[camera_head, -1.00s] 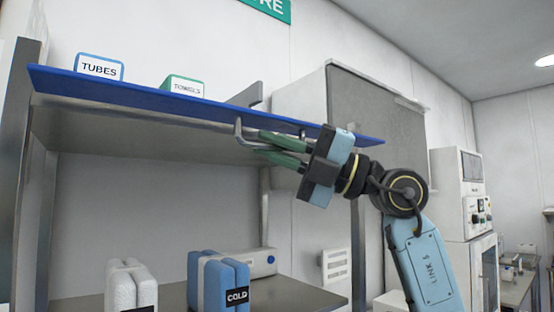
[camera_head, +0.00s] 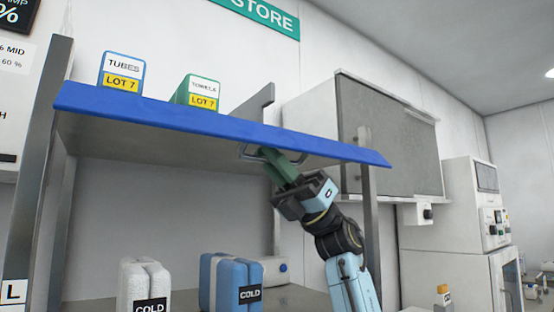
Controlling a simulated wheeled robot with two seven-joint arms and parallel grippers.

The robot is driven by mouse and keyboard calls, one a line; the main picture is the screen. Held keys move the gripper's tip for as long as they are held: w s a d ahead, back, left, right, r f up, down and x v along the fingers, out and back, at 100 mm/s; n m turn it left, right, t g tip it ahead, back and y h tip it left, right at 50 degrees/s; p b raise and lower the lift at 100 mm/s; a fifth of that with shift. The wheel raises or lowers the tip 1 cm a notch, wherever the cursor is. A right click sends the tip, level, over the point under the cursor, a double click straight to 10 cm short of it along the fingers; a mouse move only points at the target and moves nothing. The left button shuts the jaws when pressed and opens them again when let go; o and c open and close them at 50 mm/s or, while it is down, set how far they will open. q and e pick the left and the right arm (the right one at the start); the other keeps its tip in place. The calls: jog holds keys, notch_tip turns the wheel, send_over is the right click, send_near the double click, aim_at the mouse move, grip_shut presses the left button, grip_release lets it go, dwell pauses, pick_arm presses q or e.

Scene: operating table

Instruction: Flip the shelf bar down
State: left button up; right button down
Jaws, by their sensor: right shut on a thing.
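The shelf bar (camera_head: 180,114) is a long blue strip along the front edge of the upper shelf, sloping down to the right. A grey metal loop handle (camera_head: 248,153) sits below it, right of its middle. My right gripper (camera_head: 275,160) comes up from below, its green fingers pointing up and left. It is shut on the handle; the fingers hide part of the loop. Two boxes stand behind the bar, a blue-edged TUBES box (camera_head: 121,72) and a green TOWELS box (camera_head: 198,92); their yellow LOT 7 labels show above the bar. My left gripper is not in view.
A grey metal post (camera_head: 30,190) stands at the left, another (camera_head: 371,210) at the right. White (camera_head: 143,285) and blue (camera_head: 222,280) cold packs stand on the lower shelf. A wall cabinet (camera_head: 390,135) is behind at right. The space below the upper shelf is mostly open.

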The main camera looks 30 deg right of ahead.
jog(key=n+g, duration=0.2)
jog(key=n, duration=0.1)
jog(key=shift+w+r+g, duration=0.1)
jog(key=shift+w+g, duration=0.2)
jog(key=shift+g, duration=0.1)
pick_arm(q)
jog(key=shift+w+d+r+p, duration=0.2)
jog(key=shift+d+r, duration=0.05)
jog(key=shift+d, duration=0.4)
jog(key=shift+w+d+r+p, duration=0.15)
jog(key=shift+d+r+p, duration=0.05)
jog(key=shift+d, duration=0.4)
pick_arm(e)
jog(key=shift+w+n+g, duration=0.2)
jog(key=shift+n+g, duration=1.2)
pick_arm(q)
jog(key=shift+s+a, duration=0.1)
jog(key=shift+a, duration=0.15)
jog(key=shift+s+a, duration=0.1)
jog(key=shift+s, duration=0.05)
pick_arm(e)
jog(key=c, duration=1.8)
grip_release()
jog(key=shift+o, duration=0.2)
jog(key=shift+w, duration=0.1)
